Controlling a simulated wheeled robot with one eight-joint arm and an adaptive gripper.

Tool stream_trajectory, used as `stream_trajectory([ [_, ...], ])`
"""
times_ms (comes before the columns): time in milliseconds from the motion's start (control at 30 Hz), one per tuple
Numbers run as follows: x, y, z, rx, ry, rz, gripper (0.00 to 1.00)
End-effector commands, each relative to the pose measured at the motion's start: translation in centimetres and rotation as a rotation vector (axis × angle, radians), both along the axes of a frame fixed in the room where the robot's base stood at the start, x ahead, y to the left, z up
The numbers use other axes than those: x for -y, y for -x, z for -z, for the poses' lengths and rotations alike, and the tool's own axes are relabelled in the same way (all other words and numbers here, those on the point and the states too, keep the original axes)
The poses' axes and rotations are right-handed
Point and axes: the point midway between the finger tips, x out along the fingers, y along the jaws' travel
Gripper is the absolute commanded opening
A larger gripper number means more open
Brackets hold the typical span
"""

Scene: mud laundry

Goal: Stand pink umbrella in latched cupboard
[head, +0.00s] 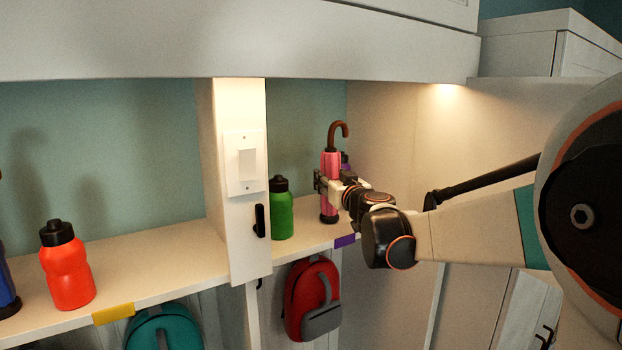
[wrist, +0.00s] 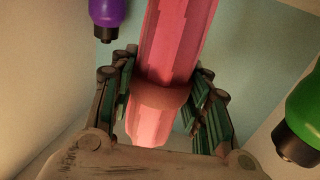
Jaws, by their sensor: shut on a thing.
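The pink umbrella (head: 331,165) is upright on the right part of the shelf, with its brown hooked handle at the top. My gripper (head: 327,184) is shut around its middle. In the wrist view the pink umbrella (wrist: 178,45) passes between the two fingers of my gripper (wrist: 165,105). Its dark foot is at the shelf surface; I cannot tell whether it touches. A white door with black hardware (head: 532,315) shows at the lower right; I cannot tell whether it is the latched cupboard. No cupboard interior is clearly visible.
A green bottle (head: 281,210) stands just left of the umbrella. A purple bottle (wrist: 104,14) is on its other side, mostly hidden in the head view. A divider with a switch (head: 246,165) separates an orange-red bottle (head: 67,268). Backpacks (head: 312,300) hang below.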

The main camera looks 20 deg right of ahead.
Motion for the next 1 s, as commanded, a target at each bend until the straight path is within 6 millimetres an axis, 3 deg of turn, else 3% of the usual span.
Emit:
stream_trajectory([
  [400,0.0,-0.01,0.62,0.0,0.0,0.0,0.11],
  [433,0.01,-0.02,0.54,0.0,0.0,0.0,0.5],
  [500,0.01,-0.02,0.49,0.0,0.0,0.0,0.63],
  [1000,0.01,0.04,0.09,0.0,0.0,0.0,0.63],
])
